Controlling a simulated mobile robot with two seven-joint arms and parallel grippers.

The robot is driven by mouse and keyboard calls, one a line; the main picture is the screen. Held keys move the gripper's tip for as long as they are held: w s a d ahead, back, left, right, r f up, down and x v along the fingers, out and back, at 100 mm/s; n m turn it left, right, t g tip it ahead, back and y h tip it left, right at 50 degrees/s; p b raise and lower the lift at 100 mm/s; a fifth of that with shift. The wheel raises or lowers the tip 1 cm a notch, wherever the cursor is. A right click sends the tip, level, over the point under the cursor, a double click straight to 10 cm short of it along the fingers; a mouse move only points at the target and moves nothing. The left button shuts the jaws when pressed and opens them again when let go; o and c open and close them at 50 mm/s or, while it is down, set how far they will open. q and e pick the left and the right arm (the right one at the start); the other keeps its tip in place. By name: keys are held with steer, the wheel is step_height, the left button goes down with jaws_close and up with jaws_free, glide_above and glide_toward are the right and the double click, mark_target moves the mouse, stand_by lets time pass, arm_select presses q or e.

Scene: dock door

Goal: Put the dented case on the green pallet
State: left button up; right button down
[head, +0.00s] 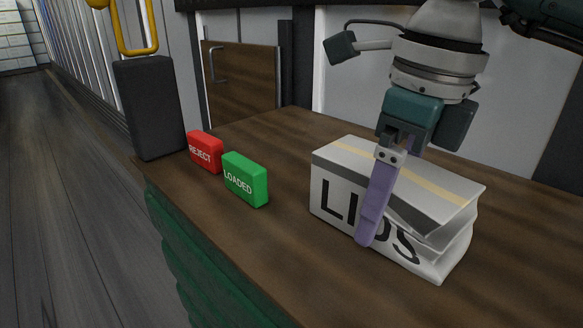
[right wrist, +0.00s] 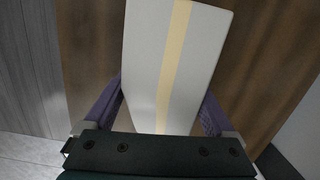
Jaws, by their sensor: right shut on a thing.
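The dented case (head: 345,175) is a white box lettered "LIDS" with a tan tape strip along its top. Its right end is crumpled inward. It is on or just above the brown wooden top; I cannot tell which. My right gripper (head: 385,195) is shut on it from above, with one purple finger across its lettered face. In the right wrist view the case top (right wrist: 150,60) lies between both purple fingers (right wrist: 160,108). No green pallet is seen for sure. My left gripper is not in view.
A red REJECT block (head: 205,152) and a green LOADED block (head: 245,180) stand near the left edge of the wooden top (head: 270,240). A dark post (head: 149,108) with a yellow bar stands behind them. Ribbed green material (head: 205,265) hangs below the edge. Grey floor (head: 60,200) is at left.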

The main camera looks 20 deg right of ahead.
jaws_free()
steer(key=shift+f, duration=0.15)
steer(key=shift+r+p, duration=0.3)
steer(key=shift+r, duration=0.2)
steer(key=r+p, duration=0.1)
steer(key=r, duration=0.2)
steer(key=s+r+p, duration=0.1)
steer(key=r, duration=0.3)
steer(key=r+p, duration=0.1)
steer(key=r, duration=0.3)
steer(key=shift+s+d+r, duration=0.15)
steer(key=shift+s+d, duration=0.05)
steer(key=shift+d, duration=0.1)
